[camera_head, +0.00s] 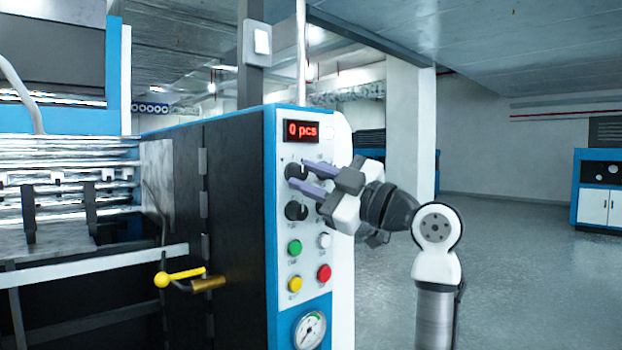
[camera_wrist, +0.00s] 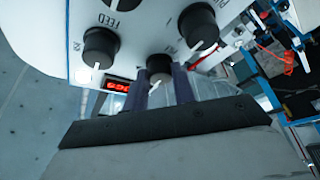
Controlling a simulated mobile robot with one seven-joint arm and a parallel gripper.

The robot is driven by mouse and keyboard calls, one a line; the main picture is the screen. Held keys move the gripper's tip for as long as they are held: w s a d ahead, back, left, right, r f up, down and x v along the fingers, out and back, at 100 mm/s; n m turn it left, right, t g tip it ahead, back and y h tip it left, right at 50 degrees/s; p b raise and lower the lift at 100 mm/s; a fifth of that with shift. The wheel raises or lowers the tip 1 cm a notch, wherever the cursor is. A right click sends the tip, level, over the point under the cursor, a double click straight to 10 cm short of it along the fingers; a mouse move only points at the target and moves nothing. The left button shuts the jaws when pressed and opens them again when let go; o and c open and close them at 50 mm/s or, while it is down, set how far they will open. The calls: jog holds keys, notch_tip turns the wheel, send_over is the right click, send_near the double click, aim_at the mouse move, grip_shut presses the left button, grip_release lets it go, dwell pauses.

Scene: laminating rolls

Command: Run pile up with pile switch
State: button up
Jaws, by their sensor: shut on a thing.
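The white control panel (camera_head: 308,250) faces my gripper and carries several black knobs. My gripper (camera_head: 299,176) comes from the right, its two purple-grey fingers on either side of the upper-left black knob (camera_head: 293,172). In the wrist view the same knob (camera_wrist: 159,68), with a white pointer line, sits between the fingertips (camera_wrist: 166,84); my gripper is shut on it. Its label is not legible, so I cannot confirm that it is the pile switch. Another knob (camera_wrist: 100,45) lies near the word FEED. My gripper partly hides the panel's right-hand knobs in the head view.
The red display (camera_head: 301,131) above the knobs reads 0 pcs. A yellow-handled lever (camera_head: 182,277) juts out at left.

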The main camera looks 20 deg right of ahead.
jog(key=o, duration=1)
jog(key=shift+s, duration=0.1)
jog(key=b+v, duration=0.3)
jog(key=v, duration=1)
jog(key=shift+s+d, duration=0.25)
jog(key=shift+d, duration=0.05)
